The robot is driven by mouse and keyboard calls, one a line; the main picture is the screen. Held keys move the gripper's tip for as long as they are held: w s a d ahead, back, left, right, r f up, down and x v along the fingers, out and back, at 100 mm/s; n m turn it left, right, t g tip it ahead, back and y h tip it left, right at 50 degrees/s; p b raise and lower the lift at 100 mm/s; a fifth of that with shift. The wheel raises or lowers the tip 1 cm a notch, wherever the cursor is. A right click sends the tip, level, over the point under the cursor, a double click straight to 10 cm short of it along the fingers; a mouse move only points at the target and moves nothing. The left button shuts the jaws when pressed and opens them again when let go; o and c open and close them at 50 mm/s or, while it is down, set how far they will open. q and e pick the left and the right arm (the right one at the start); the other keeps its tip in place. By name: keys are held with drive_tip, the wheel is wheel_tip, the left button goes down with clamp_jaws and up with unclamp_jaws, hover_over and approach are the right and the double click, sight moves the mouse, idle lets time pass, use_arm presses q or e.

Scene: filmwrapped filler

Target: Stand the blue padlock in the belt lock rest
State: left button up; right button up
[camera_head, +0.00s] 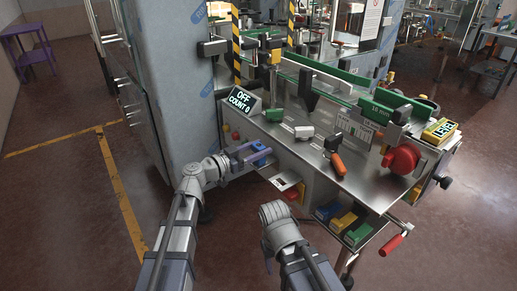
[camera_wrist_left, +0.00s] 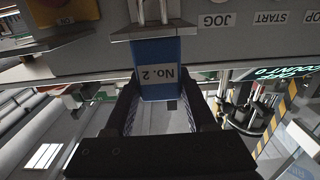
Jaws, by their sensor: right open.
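The blue padlock (camera_wrist_left: 165,80), labelled "No. 2", fills the middle of the left wrist view, where it appears upside down. Its shackle (camera_wrist_left: 152,12) runs up past a metal bracket (camera_wrist_left: 160,32). My left gripper (camera_wrist_left: 166,100) has a finger on each side of the padlock body and appears shut on it. In the head view the padlock (camera_head: 259,148) is at the machine's front left edge, with my left gripper (camera_head: 250,153) at it. My right gripper (camera_head: 272,212) is low in front of the machine, empty; its fingers show poorly. I cannot identify the belt lock rest for sure.
A counter display (camera_head: 242,99) stands left of the steel worktop (camera_head: 310,160). An orange-handled tool (camera_head: 338,163) and a red knob (camera_head: 401,159) are farther right. Blue, yellow and green blocks (camera_head: 343,222) sit in a low tray. A grey column (camera_head: 185,80) stands close behind my left arm.

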use_arm(q)
drive_tip(key=o, duration=0.5)
drive_tip(key=v, duration=0.8)
drive_tip(key=s+d+f+n+g+y, duration=0.1)
drive_tip(key=s+f+n+g+y, duration=0.2)
drive_tip(key=f, duration=0.4)
drive_tip(key=s+d+f+g+y, duration=0.1)
drive_tip(key=s+f+g+y, duration=0.1)
drive_tip(key=s+f+g, duration=0.3)
drive_tip(key=s+a+f+n+g+y, duration=0.2)
drive_tip(key=s+a+f+n+y, duration=0.6)
drive_tip(key=a+f, duration=0.25)
drive_tip(key=s+d+r+m+y+p, duration=0.1)
drive_tip(key=s+d+r+p, duration=0.1)
drive_tip(key=r+p, duration=0.4)
drive_tip(key=s+d+r+m+y+p, duration=0.1)
drive_tip(key=s+d+r+p, duration=0.1)
drive_tip(key=d+r+p, duration=0.2)
drive_tip(key=s+d+r+m+p, duration=0.2)
drive_tip(key=d+r+p, duration=0.1)
drive_tip(key=r+p, duration=0.6)
drive_tip(key=shift+r+g+y, duration=0.2)
drive_tip(key=shift+g+y, duration=0.2)
